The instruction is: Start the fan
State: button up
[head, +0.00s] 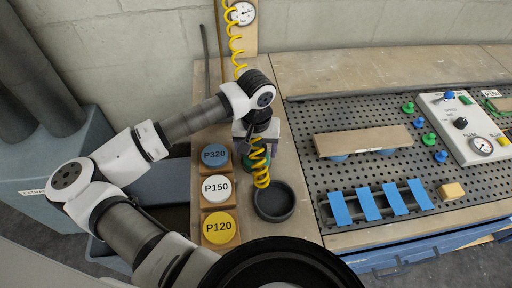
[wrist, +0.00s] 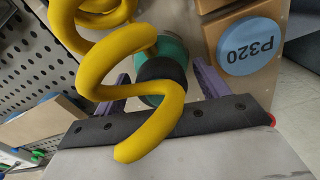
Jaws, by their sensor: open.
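The pale control panel (head: 447,110) stands at the far right of the perforated bench. It carries a blue knob (head: 449,95), a black knob (head: 460,123), a green button (head: 466,100) and a round gauge (head: 481,146). Its small labels are unreadable, and no fan is clearly identifiable. My gripper (head: 259,147) is far left of the panel, pointing down over the wooden strip. In the wrist view my gripper (wrist: 165,82) is open, with a green tool with a black collar (wrist: 172,48) between or just beyond its fingers. A yellow coiled hose (wrist: 95,92) partly hides the tool.
A black round dish (head: 273,201) lies below my gripper. Discs marked P320 (head: 215,155), P150 (head: 216,188) and P120 (head: 220,228) sit left of it. A raised board (head: 362,140), blue strips (head: 368,204) and several green knobs (head: 429,139) occupy the bench.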

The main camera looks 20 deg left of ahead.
jog(key=shift+r+p, duration=0.25)
jog(key=shift+p, duration=0.1)
jog(key=shift+a+r+b, duration=0.1)
jog(key=shift+r+b, duration=0.15)
jog(key=shift+b, duration=0.2)
notch_tip(320, 180, up, 11)
jog(key=b, duration=0.3)
jog(key=shift+r, duration=0.15)
